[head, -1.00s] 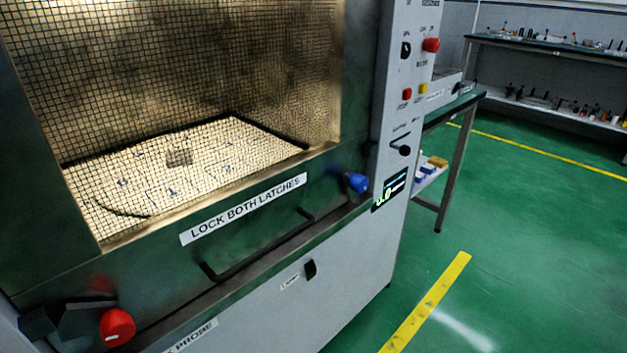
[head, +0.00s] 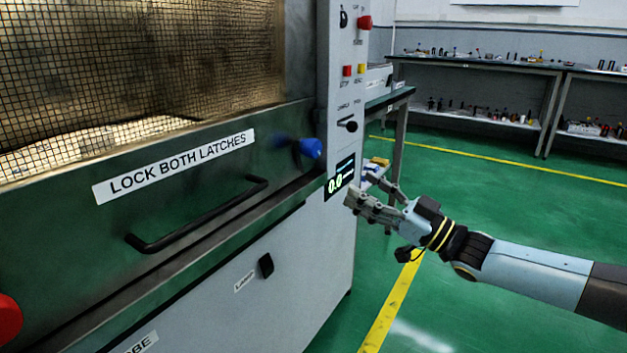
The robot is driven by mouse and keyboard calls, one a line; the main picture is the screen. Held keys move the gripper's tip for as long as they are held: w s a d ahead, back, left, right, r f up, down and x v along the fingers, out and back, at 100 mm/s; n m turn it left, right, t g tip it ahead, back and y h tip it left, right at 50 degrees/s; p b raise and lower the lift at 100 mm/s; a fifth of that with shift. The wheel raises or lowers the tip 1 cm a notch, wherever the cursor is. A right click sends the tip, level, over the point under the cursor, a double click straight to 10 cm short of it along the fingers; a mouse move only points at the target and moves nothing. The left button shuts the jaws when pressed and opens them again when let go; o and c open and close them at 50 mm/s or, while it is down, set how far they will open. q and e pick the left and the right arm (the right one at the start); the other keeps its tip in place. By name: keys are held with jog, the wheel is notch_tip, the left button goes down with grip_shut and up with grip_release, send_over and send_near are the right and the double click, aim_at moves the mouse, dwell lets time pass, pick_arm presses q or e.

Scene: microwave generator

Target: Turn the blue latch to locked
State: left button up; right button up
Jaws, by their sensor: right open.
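The blue latch (head: 309,147) is a round blue knob at the right end of the dark green door, level with the "LOCK BOTH LATCHES" label (head: 176,166). My right gripper (head: 357,198) comes in from the right, below and to the right of the knob, near the panel's lit display. It is open, empty and apart from the latch. My left gripper is not in view. The red latch (head: 8,318) is partly cut off at the lower left edge.
A black bar handle (head: 198,215) sticks out from the door left of the blue latch. The control panel carries a black switch (head: 347,126), a red knob (head: 364,22) and a display (head: 340,177). Benches (head: 480,70) stand at the back. Green floor is open at right.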

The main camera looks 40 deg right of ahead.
aim_at(318, 150)
jog(key=shift+n+y, duration=0.6)
jog(key=shift+y, duration=0.3)
jog(key=x, duration=0.4)
jog(key=r+x, duration=0.1)
jog(key=x, duration=0.3)
jog(key=s+r+b+x, duration=0.1)
jog(key=x, duration=0.3)
jog(key=shift+s+a, duration=0.1)
jog(key=shift+a, duration=0.1)
jog(key=c, duration=1.1)
